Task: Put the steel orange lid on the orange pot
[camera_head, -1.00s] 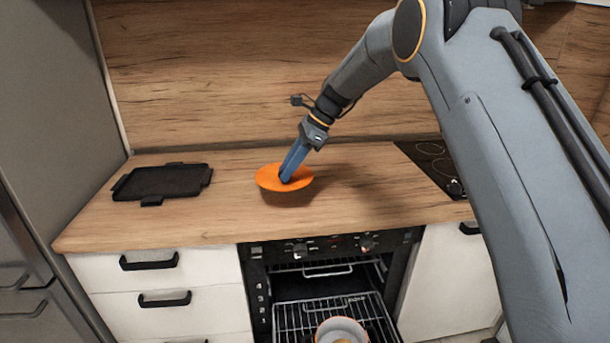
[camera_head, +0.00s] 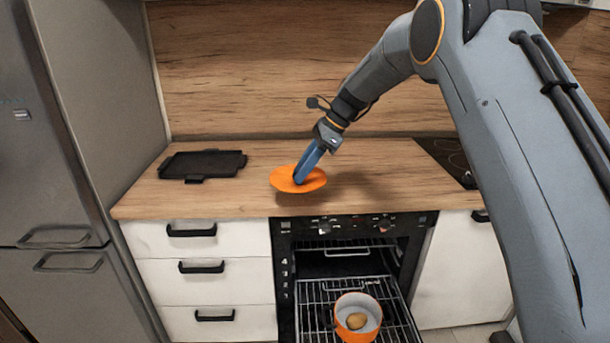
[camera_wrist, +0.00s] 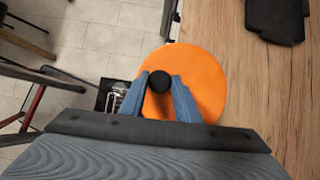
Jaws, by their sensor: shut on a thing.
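The orange lid (camera_head: 283,180) is a flat round disc, held above the front part of the wooden counter. My gripper (camera_head: 299,178) is shut on the lid. In the wrist view, the two blue fingers of my gripper (camera_wrist: 160,88) close around the black knob (camera_wrist: 160,81) in the middle of the orange lid (camera_wrist: 205,80). The orange pot (camera_head: 352,328) stands on the pulled-out oven rack, lower and to the right of the lid in the head view. It is open, pale inside, and holds a brownish-yellow item (camera_head: 357,320).
The oven (camera_head: 285,262) is open, with its wire rack (camera_head: 312,310) pulled out. A black grill tray (camera_head: 200,164) lies on the counter (camera_head: 150,205) at left. A dark hob (camera_head: 450,160) is at right. White drawers (camera_head: 200,245) and a steel fridge (camera_head: 45,150) stand left.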

